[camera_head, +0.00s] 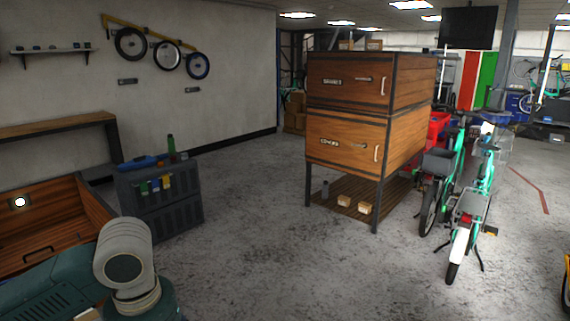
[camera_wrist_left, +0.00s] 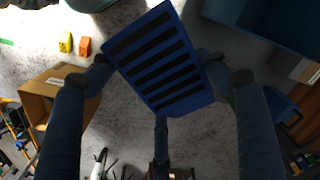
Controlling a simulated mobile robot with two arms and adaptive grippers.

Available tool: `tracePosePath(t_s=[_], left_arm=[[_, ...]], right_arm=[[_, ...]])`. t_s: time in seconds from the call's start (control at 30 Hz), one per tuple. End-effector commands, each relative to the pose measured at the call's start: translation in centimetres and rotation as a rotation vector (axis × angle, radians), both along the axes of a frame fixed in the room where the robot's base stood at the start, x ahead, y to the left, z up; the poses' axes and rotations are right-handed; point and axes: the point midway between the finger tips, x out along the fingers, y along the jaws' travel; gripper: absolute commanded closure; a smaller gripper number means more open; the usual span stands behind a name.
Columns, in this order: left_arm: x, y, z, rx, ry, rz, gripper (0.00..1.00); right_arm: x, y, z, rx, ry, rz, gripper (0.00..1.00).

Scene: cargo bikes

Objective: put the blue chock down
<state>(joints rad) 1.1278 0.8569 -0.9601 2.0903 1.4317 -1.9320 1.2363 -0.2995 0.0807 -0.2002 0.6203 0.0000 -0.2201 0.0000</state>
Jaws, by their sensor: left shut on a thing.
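The blue chock (camera_wrist_left: 158,55), a blue block with black ribs across one face, fills the upper middle of the left wrist view. My left gripper (camera_wrist_left: 154,68) is shut on it, with one dark finger on each side. The grey floor shows below and around the chock, apart from it. In the head view my left arm fills the lower left, and neither its fingers nor the held chock can be made out. My right gripper is in neither view.
A grey tool cart (camera_head: 160,205) carries a blue item and a green bottle. A wooden cabinet (camera_head: 345,145) stands mid-view, with bikes (camera_head: 470,200) to its right. Open floor (camera_head: 270,240) lies between. A brown box (camera_wrist_left: 45,90) and small yellow (camera_wrist_left: 66,42) and orange (camera_wrist_left: 84,46) blocks show in the wrist view.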

Motion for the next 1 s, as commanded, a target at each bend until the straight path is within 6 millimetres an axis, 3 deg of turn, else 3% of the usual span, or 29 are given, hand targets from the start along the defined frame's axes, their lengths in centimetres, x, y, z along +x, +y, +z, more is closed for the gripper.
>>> tracePosePath(t_s=[0.1,0.23,1.0], left_arm=[[-2.9,-1.4,-0.3,0.001,0.004,-0.074,0.77],[-4.5,-2.0,-0.5,0.0,0.01,-0.113,0.77],[-4.8,-2.1,-0.6,0.0,0.012,-0.118,0.77]], right_arm=[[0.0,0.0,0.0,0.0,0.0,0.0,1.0],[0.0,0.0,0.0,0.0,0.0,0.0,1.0],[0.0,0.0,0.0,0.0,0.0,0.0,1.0]])
